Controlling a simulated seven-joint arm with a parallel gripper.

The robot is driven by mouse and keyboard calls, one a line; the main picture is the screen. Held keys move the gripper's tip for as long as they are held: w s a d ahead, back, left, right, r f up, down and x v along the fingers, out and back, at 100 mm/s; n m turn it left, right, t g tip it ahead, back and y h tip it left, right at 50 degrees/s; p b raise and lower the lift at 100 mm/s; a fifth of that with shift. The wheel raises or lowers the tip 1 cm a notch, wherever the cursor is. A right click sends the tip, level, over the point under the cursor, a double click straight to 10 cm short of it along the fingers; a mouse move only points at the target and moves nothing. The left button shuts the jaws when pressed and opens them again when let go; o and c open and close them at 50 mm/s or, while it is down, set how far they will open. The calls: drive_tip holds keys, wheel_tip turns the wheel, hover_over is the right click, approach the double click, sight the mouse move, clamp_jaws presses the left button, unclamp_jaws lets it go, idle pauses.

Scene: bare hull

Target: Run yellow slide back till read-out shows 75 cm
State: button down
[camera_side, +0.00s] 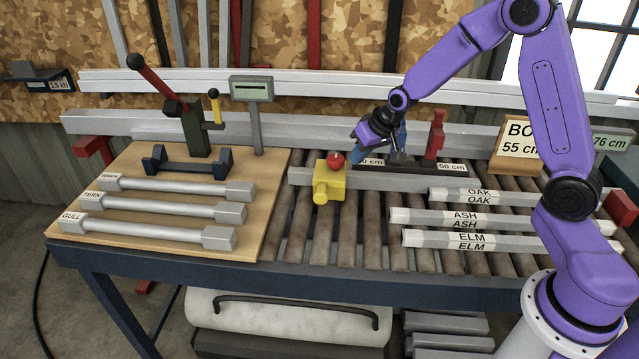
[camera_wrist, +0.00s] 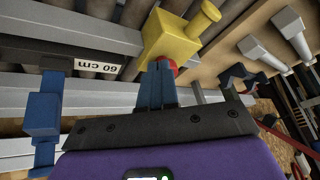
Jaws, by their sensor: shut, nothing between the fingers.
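The yellow slide (camera_side: 329,184) sits on the pale rail at the left end of the roller bed, with a red knob (camera_side: 336,159) on top. In the wrist view the yellow slide (camera_wrist: 172,38) is just beyond my fingertips, and its red knob (camera_wrist: 172,64) is partly hidden by them. My gripper (camera_side: 357,135) is just right of and behind the knob; in the wrist view its blue fingers (camera_wrist: 161,68) are shut and empty. I cannot tell whether they touch the knob. A greenish read-out (camera_side: 612,141) at the right edge shows "76 cm", partly hidden by my arm.
A dark strip (camera_side: 455,168) with "50 cm" and another cm label lies behind the rail. A red block (camera_side: 436,134) and a blue block (camera_wrist: 42,113) stand near it. Labelled bars (camera_side: 470,218) lie on the rollers. A wooden board (camera_side: 130,160) with dumbbell-like bars is left.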

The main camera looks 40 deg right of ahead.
sight(318, 193)
drive_tip(key=w+a+r+n+g+y, duration=0.25)
drive_tip(key=w+a+n, duration=0.25)
drive_tip(key=a+n, duration=0.55)
drive_tip(key=shift+h, duration=0.35)
drive_tip(key=x, duration=0.9)
drive_tip(key=shift+s+a, duration=0.1)
drive_tip(key=shift+a, duration=0.3)
drive_tip(key=shift+s+d+f, duration=0.1)
drive_tip(key=shift+d+f, duration=0.1)
drive_tip(key=shift+f, duration=0.15)
drive_tip(key=shift+s+d+f, duration=0.15)
drive_tip(key=shift+s+d, duration=0.4)
drive_tip(key=shift+s, duration=0.05)
drive_tip(key=shift+s+d+f, duration=0.15)
drive_tip(key=shift+s+d, duration=0.4)
drive_tip(key=shift+s, duration=0.05)
drive_tip(key=shift+s+d+f, duration=0.15)
drive_tip(key=shift+s+d, duration=0.3)
drive_tip(key=shift+d, duration=0.05)
